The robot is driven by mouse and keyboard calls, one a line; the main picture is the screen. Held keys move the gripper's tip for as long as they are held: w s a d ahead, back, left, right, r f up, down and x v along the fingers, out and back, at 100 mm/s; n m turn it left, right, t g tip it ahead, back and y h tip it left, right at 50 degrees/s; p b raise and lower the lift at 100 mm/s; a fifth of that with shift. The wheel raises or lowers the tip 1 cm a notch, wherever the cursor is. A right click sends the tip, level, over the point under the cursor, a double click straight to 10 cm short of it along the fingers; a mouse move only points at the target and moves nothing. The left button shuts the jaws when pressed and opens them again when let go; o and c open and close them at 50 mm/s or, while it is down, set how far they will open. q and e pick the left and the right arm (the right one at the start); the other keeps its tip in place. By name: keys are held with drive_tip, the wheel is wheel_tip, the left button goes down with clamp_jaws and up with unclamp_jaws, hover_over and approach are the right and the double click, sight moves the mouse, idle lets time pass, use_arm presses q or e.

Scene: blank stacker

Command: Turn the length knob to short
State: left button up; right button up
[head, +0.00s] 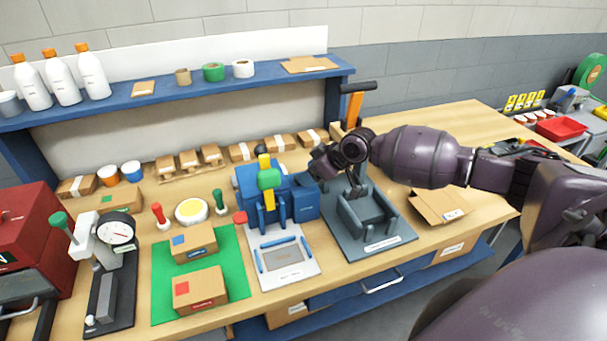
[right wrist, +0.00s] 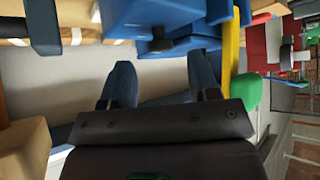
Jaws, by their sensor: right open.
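A blue machine (head: 250,187) with a yellow upright lever and a green grip (head: 268,179) stands on a pale base at the middle of the bench. A blue box (head: 305,203) sits on its right side. My right gripper (head: 318,168) is beside and above that box, with its fingers open and empty. In the right wrist view the two fingers (right wrist: 163,80) are spread, and a dark knob-like part (right wrist: 172,45) on the blue machine lies just beyond the gap. I cannot read any length marking. My left gripper is not in view.
A dark grey fixture (head: 372,240) stands under my right arm. An open cardboard box (head: 438,205) lies to its right. A green mat (head: 238,262) with two boxes and a dial press (head: 118,232) are to the left. A blue shelf (head: 165,93) runs behind.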

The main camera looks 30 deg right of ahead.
drive_tip(key=shift+x, duration=1.45)
drive_tip(key=c, duration=0.9)
